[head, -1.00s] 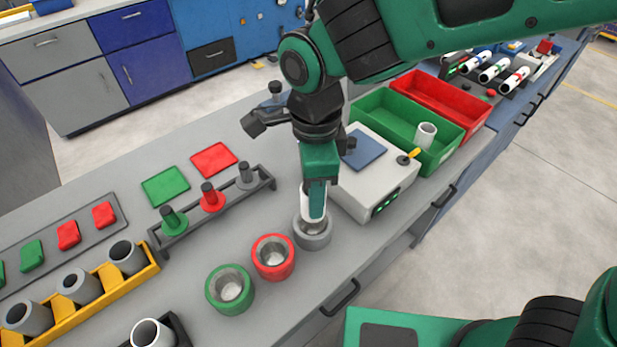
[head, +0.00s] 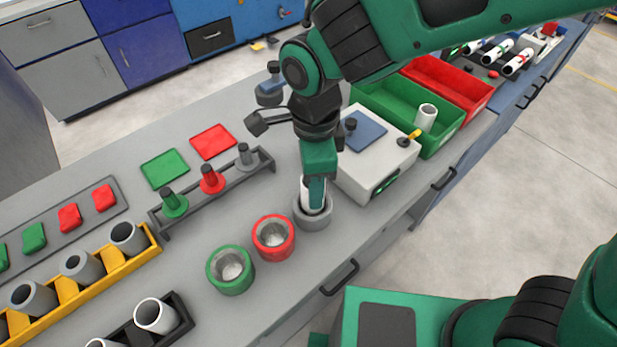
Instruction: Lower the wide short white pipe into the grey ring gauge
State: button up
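The white pipe (head: 305,192) stands about upright with its lower end inside the mouth of the grey ring gauge (head: 314,223), at the middle of the bench. My gripper (head: 317,190) points straight down and is shut on the pipe. One green finger covers the pipe's right side and reaches down to the ring's opening. The ring's far rim and the depth of the pipe inside are hidden.
A red ring (head: 273,238) and a green ring (head: 230,270) stand to the left. A white box (head: 376,170) is close on the right, with green (head: 455,146) and red bins beyond. A rack with plug gauges (head: 212,180) stands behind left. Black (head: 184,312) and yellow holders hold pipes.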

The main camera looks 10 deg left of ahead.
jog(key=shift+f, duration=0.15)
dwell(0.3)
jog(key=o, duration=1.1)
notch_tip(320, 180, up, 11)
jog(key=shift+f, duration=0.15)
jog(key=shift+w, duration=0.1)
